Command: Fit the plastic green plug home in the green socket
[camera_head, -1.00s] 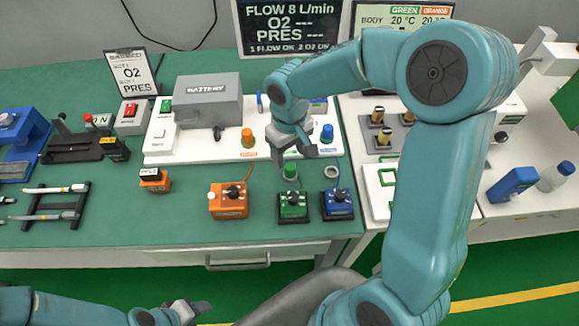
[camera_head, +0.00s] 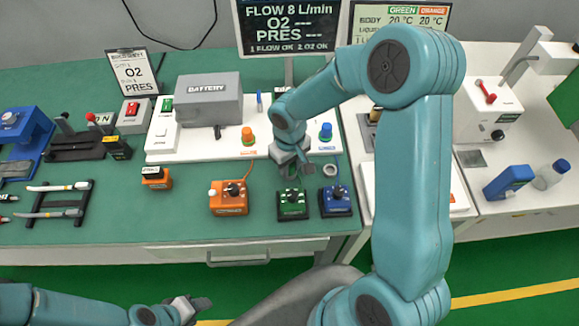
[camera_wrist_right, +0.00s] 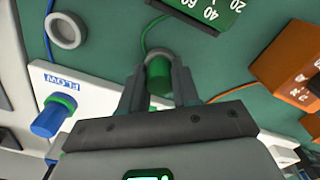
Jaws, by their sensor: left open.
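The green plug (camera_wrist_right: 158,78) stands upright by a grey ring on the green tabletop, with a thin green cord running to the green box (camera_head: 293,204). My right gripper (camera_wrist_right: 158,80) is down around the plug, one finger on each side. Whether the fingers press on it is too close to tell. In the head view my right gripper (camera_head: 291,170) hides most of the plug. I cannot make out the green socket; my right gripper covers part of the white board (camera_head: 220,150). My left gripper (camera_head: 190,308) is open and empty, low in front of the table.
An orange plug (camera_head: 248,136) and a blue plug (camera_head: 326,132) stand on the white board. An empty grey ring (camera_head: 330,170) lies right of my right gripper. Orange (camera_head: 229,197) and blue (camera_head: 337,200) boxes flank the green box. A battery case (camera_head: 209,100) stands behind.

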